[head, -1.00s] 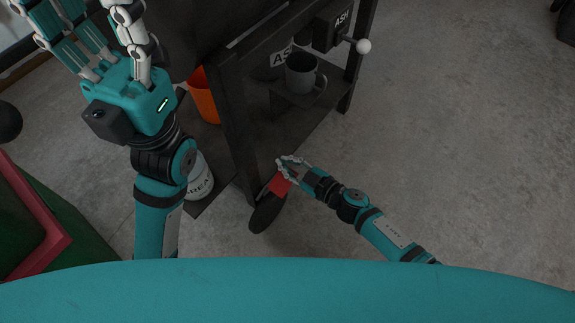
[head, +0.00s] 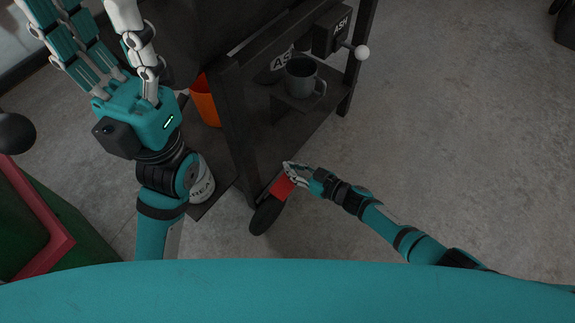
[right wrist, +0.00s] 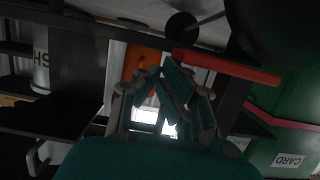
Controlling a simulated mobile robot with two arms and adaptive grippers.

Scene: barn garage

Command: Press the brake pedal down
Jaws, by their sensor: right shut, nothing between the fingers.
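The red brake pedal (head: 282,187) sits at the black caster wheel (head: 264,216) at the foot of the black stand. It also shows as a red bar in the right wrist view (right wrist: 228,67). My right gripper (head: 288,168) is shut and empty, with its tips right by the pedal's upper end. I cannot tell whether they touch. In the right wrist view its fingers (right wrist: 168,75) are drawn together, below and left of the red bar. My left gripper (head: 100,25) is raised at the upper left with fingers spread, empty, its tips partly cut off.
The black stand (head: 232,140) holds a grey mug (head: 302,76) on a shelf. An orange bucket (head: 205,100) and a labelled white canister (head: 201,185) stand on its lower shelf. A green and red box (head: 50,225) is at the lower left.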

